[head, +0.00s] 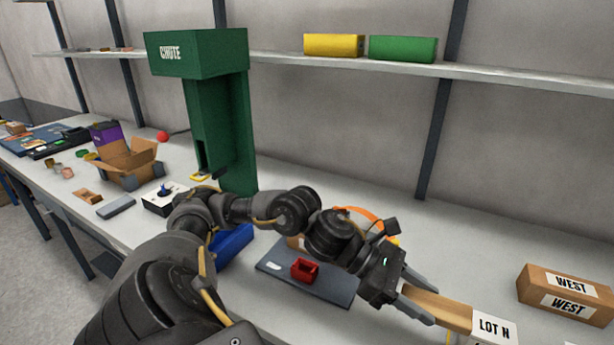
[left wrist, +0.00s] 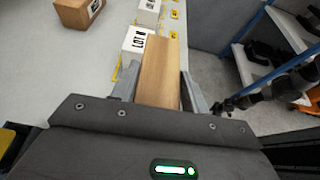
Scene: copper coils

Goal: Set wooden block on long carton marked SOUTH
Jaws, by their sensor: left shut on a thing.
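My left gripper (head: 432,300) is shut on the light brown wooden block (head: 440,308). The block extends forward between the two grey fingers in the left wrist view (left wrist: 160,75). Its far end is beside or over a white box marked LOT N (head: 494,327); I cannot tell whether they touch. A long brown carton (head: 563,293) at the right edge reads WEST on its top and side. No SOUTH marking is readable in either view. A dark arm, apparently mine, enters the left wrist view from the right; its end (left wrist: 232,104) is too small to read.
A red bin (head: 305,268) stands on a dark mat (head: 339,290) beneath my left arm. White boxes (left wrist: 148,12) line up beyond the block. A green chute (head: 217,110) stands behind my arm. Yellow (head: 333,45) and green (head: 402,48) boxes are on the shelf.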

